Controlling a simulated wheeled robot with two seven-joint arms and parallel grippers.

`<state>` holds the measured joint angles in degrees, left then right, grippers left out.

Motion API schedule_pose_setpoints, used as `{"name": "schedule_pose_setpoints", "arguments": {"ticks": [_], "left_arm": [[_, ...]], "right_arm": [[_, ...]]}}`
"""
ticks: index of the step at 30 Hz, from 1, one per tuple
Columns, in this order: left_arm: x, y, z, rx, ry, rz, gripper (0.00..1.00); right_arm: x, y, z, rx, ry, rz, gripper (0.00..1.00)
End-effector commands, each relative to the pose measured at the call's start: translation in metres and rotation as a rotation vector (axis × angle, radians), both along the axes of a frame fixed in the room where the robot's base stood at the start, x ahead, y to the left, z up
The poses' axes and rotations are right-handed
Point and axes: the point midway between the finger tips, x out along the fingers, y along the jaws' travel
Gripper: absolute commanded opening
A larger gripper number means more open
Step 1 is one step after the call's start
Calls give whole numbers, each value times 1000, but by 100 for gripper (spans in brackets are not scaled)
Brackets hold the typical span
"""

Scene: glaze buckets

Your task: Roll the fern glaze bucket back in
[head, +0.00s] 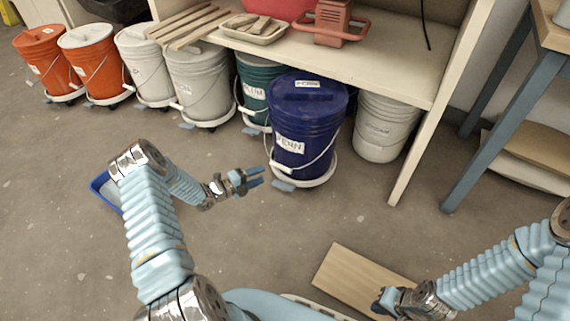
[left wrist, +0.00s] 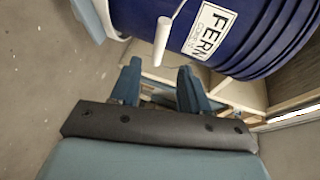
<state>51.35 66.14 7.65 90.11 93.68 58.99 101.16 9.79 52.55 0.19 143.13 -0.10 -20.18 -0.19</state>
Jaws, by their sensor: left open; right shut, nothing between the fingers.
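The fern glaze bucket (head: 312,117) is dark blue, with a white label that reads FERN in the left wrist view (left wrist: 251,33). It stands upright on a white wheeled dolly (head: 318,181), in front of the shelf's edge. My left gripper (head: 261,177) is open and empty, just left of the bucket's lower part and apart from it. In the left wrist view the white handle grip (left wrist: 161,42) hangs just beyond my open fingers. My right gripper (head: 381,303) is shut and empty, low at the right near a wooden board.
A teal bucket (head: 256,85) stands left of the fern bucket and a pale bucket (head: 381,127) right behind it, under the shelf (head: 385,75). More white and orange buckets stand further left. A shelf leg (head: 421,147) and a wooden board (head: 355,278) are at the right.

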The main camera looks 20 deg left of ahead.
Motion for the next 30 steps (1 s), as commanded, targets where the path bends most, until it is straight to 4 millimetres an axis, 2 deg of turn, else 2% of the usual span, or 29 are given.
{"name": "schedule_pose_setpoints", "arguments": {"ticks": [9, 15, 21, 29, 30], "left_arm": [[60, -39, -15, 3, -4, -8, 45], [90, -56, -21, 5, -3, -7, 45], [103, -63, -23, 4, -3, -6, 45], [104, -64, -23, 5, -3, -6, 45], [104, -64, -23, 5, -3, -6, 41]], "right_arm": [[0, 1, -10, 2, 1, 1, 0], [0, 2, -15, 4, 3, 2, 0], [-1, 2, -16, 5, 4, 3, 0], [-1, 2, -16, 5, 4, 3, 0], [-1, 2, -16, 5, 4, 3, 0]]}}
